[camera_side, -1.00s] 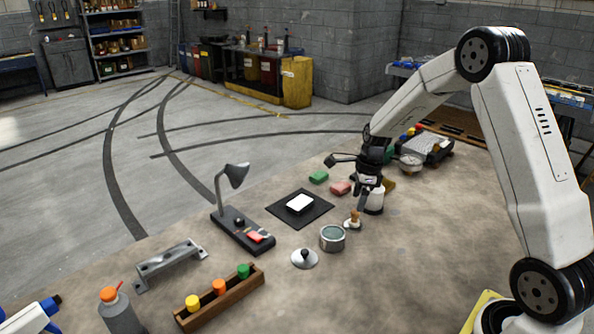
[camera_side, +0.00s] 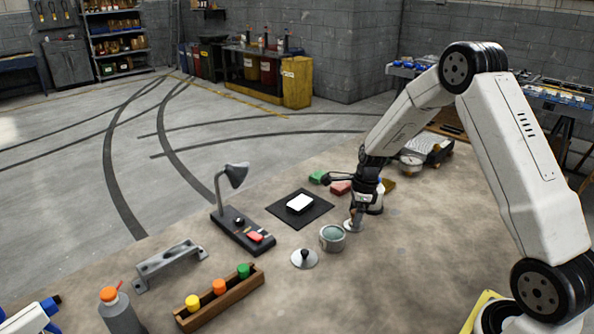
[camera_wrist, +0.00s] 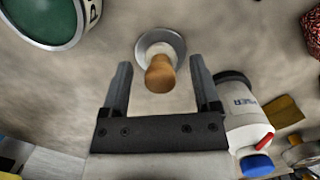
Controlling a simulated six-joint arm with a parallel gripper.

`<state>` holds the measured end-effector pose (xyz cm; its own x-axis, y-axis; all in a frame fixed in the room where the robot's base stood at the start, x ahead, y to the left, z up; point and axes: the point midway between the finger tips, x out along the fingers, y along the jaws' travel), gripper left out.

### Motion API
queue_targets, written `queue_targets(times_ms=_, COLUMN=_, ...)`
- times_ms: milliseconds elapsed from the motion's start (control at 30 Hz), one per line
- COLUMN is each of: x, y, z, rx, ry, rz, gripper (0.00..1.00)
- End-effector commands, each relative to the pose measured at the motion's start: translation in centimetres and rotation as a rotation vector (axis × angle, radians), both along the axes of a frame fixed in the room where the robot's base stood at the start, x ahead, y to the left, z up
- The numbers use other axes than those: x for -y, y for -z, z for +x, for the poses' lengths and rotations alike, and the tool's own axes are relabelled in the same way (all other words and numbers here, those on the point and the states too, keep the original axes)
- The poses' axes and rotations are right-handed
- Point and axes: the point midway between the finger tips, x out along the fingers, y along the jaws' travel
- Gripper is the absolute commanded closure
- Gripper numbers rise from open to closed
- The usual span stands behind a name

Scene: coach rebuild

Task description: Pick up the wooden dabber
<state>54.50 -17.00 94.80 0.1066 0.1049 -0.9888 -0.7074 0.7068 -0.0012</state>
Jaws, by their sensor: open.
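The wooden dabber (camera_wrist: 160,74) stands in the wrist view with its tan handle toward the camera, over a round pale metal disc (camera_wrist: 172,38). My gripper (camera_wrist: 160,72) is open, with one dark finger on each side of the handle and a gap showing on both sides. In the side view my gripper (camera_side: 354,222) is low over the table and hides most of the dabber. The edge of the disc (camera_side: 352,228) shows below the fingers.
A tin of green liquid (camera_side: 332,238) stands close to the left of my gripper. A white bottle (camera_wrist: 243,115) stands close on its other side.

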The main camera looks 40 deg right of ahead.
Motion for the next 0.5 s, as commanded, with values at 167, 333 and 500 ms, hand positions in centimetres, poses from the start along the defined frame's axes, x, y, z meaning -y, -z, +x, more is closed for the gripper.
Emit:
queue_targets(times_ms=167, x=0.01, y=-0.03, z=0.00, rx=0.000, ry=0.000, rz=0.000, gripper=0.21)
queue_targets(times_ms=333, x=0.01, y=-0.04, z=0.00, rx=0.000, ry=0.000, rz=0.000, gripper=0.59)
queue_targets(times_ms=500, x=0.01, y=-0.04, z=0.00, rx=0.000, ry=0.000, rz=0.000, gripper=1.00)
